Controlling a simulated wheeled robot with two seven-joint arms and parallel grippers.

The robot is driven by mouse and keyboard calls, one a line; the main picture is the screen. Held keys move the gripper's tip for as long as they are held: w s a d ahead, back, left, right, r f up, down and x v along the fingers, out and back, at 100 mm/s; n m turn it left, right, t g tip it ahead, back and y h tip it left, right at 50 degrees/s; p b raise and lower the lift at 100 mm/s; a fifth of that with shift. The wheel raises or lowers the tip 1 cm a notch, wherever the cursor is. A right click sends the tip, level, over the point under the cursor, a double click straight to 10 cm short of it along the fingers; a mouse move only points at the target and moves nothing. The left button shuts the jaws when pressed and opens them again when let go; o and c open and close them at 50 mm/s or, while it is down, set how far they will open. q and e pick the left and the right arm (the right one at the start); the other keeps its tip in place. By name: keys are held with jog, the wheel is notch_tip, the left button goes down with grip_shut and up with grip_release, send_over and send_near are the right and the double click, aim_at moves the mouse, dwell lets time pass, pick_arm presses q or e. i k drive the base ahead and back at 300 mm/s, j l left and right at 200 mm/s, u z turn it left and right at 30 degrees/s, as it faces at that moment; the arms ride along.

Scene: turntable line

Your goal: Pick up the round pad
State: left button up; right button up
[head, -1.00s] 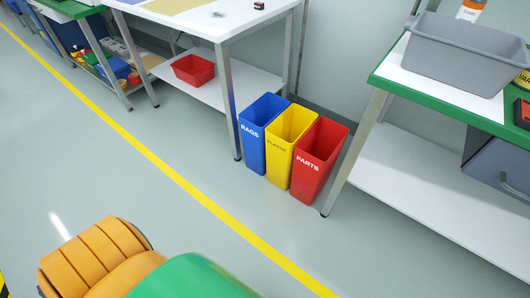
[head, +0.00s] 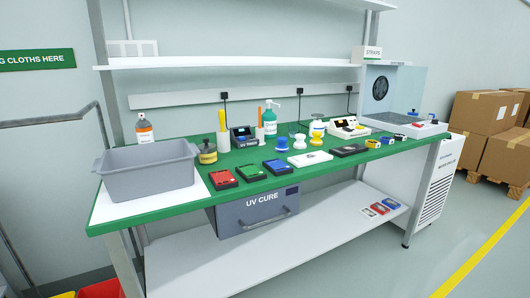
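No thing in the head view is clearly the round pad. A yellow-and-blue round piece (head: 373,143) and a dark ring-like piece (head: 398,138) lie farther right. They are too small to tell which is a pad. Neither of my grippers is in view.
A grey bin (head: 148,178) stands at the bench's left end. Red (head: 222,180), green (head: 248,174) and blue (head: 276,168) boxes line the front edge. A UV CURE drawer (head: 255,213) hangs below.

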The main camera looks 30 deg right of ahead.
aim_at(282, 147)
jog(key=z, duration=1.45)
jog(key=i+l+u, duration=0.35)
jog(key=i+l, duration=0.25)
jog(key=i+l+u, duration=0.2)
jog(key=l, duration=0.25)
jog(key=i+l+u, duration=0.15)
jog(key=i+l, duration=0.15)
jog(key=i+l+u, duration=0.2)
jog(key=l, duration=0.35)
jog(key=i+l+u, duration=0.2)
jog(key=l, duration=0.25)
jog(key=i+l+u, duration=0.15)
jog(key=l, duration=0.35)
jog(key=i+l+u, duration=0.2)
jog(key=l, duration=0.3)
jog(key=k, duration=0.1)
